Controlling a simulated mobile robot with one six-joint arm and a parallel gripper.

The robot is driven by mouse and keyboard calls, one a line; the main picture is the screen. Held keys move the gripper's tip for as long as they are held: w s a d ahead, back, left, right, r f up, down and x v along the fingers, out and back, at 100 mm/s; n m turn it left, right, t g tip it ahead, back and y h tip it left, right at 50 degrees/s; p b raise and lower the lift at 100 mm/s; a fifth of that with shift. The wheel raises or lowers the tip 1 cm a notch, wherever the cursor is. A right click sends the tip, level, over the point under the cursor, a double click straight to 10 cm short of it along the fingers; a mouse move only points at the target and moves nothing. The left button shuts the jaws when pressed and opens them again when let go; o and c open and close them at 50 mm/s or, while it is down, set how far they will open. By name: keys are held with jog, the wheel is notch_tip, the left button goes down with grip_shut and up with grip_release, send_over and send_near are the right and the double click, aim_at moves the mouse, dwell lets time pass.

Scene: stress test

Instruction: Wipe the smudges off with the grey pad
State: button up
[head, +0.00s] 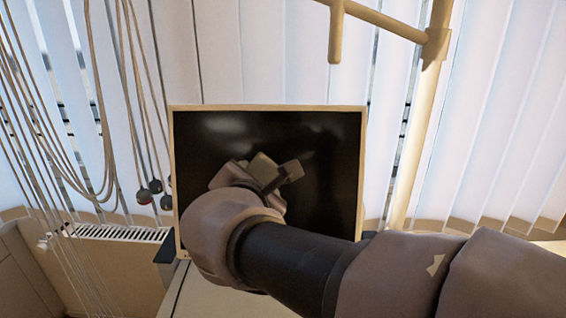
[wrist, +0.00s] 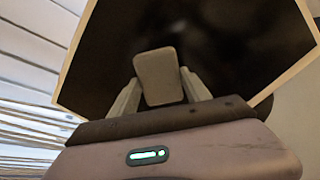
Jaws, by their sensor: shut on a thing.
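A black panel with a pale frame (head: 330,135) stands upright in the middle of the head view; it also fills much of the wrist view (wrist: 220,45). Faint lighter patches show on its dark face, and I cannot tell smudges from reflections. My gripper (head: 266,178) is in front of the panel's middle. In the wrist view its two fingers (wrist: 160,92) are shut on the grey pad (wrist: 158,70), one on each side. The pad (head: 262,167) is partly hidden in the head view. I cannot tell whether it touches the panel. My arm hides the panel's lower part.
Several cables (head: 100,100) hang at the left, with dark ends near the panel's left edge. A beige pole (head: 425,120) with a side bar stands at the right. Vertical blinds (head: 270,50) and a radiator (head: 120,233) are behind.

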jog(key=a, duration=0.5)
jog(key=shift+s+a, duration=0.1)
jog(key=shift+a, duration=0.3)
jog(key=p+v, duration=0.1)
jog(key=v, duration=0.5)
jog(key=p+v, duration=0.1)
jog(key=v, duration=0.2)
dwell(0.4)
